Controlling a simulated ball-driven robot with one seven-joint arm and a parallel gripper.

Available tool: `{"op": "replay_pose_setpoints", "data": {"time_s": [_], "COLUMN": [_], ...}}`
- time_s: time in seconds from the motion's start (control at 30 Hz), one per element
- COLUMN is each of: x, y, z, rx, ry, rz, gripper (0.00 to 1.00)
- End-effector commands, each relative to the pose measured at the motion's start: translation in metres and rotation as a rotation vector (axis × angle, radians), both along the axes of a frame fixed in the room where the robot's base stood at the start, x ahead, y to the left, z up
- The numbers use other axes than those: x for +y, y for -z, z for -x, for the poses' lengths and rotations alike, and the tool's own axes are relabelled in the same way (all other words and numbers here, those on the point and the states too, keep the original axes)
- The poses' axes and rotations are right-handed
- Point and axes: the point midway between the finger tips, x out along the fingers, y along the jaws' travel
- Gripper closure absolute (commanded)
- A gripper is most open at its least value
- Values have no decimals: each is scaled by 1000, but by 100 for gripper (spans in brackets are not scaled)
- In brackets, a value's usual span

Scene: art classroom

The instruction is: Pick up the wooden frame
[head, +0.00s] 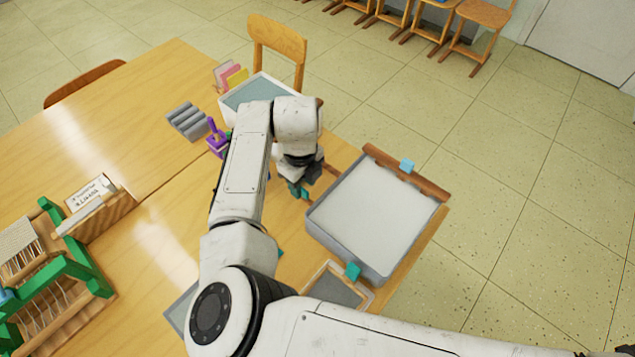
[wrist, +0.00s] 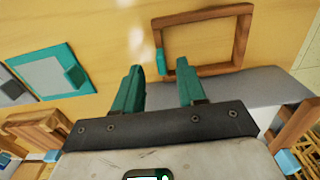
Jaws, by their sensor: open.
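The wooden frame is a brown, open rectangle lying on the yellow tabletop; its bars (wrist: 241,38) show at the top of the wrist view, with a small teal tab on the left bar. In the head view my arm hides most of it; a brown edge shows just right of my gripper. My gripper (wrist: 160,78) has two teal fingers, apart and empty, above the table. In the wrist view, the space between the fingertips lines up with the frame's lower left corner and tab. In the head view my gripper (head: 299,188) is beside the grey tray.
A large grey tray (head: 312,222) with a white inside stands at the table's right edge. A small framed grey panel (head: 338,290) is in front of it. Grey rolls (head: 187,122) and a purple holder (head: 216,147) lie left. A green rack (head: 75,268) stands at far left.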

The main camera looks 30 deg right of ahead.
Motion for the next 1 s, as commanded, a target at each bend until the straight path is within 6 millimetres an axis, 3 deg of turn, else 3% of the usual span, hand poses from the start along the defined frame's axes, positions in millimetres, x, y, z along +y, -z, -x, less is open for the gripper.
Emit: {"op": "replay_pose_setpoints", "data": {"time_s": [0.2,0.53,0.9,1.0], "x": [-1,-1,-1,-1], "y": [30,37,37,37], "z": [1,0,0,0], "rx": [3,1,1,1], "ry": [-1,-1,-1,-1], "rz": [0,-1,-1,-1], "gripper": [60,60,95,100]}}
